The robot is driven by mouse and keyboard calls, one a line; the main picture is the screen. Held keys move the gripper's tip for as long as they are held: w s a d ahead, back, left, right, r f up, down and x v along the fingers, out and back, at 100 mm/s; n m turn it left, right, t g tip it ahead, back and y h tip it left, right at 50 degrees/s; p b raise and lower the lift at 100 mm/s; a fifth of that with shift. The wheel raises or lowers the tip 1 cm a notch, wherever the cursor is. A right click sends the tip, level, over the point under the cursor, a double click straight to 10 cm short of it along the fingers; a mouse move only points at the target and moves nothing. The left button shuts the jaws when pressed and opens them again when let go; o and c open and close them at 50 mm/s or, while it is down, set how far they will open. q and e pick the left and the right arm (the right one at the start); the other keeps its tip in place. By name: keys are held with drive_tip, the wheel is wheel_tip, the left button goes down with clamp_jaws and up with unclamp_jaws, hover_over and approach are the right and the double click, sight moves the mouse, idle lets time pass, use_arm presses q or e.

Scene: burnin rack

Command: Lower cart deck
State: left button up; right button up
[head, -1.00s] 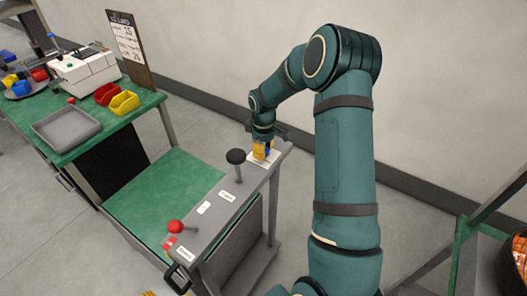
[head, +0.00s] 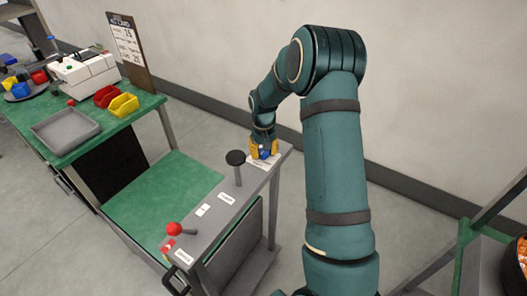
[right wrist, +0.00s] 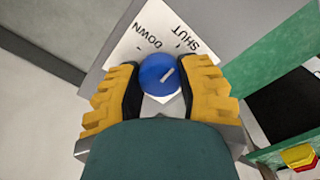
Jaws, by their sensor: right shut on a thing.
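The cart has a green deck (head: 158,196) and a grey side rail (head: 219,208) with controls along its top. At the rail's far end is a round blue knob (right wrist: 159,75) with a pale line, on a white label (right wrist: 128,48) reading "DOWN" and "SHUT". In the right wrist view the line slants toward the upper right, on the "SHUT" side. My right gripper (head: 264,150) is shut on this knob, its yellow fingers on either side (right wrist: 160,84). My left gripper is not in view.
A black-topped post (head: 236,158) and a red ball lever (head: 174,229) stand on the rail. Behind the deck, a green bench (head: 85,143) holds a grey tray (head: 66,131) and yellow and red bins (head: 124,104). A rack frame (head: 470,232) is at the right.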

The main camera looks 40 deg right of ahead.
sight(264, 152)
drive_tip(key=shift+m, duration=0.6)
drive_tip(key=o, duration=1.3)
drive_tip(key=shift+c, duration=0.2)
wheel_tip(264, 152, up, 12)
drive_tip(key=shift+s+f, duration=0.1)
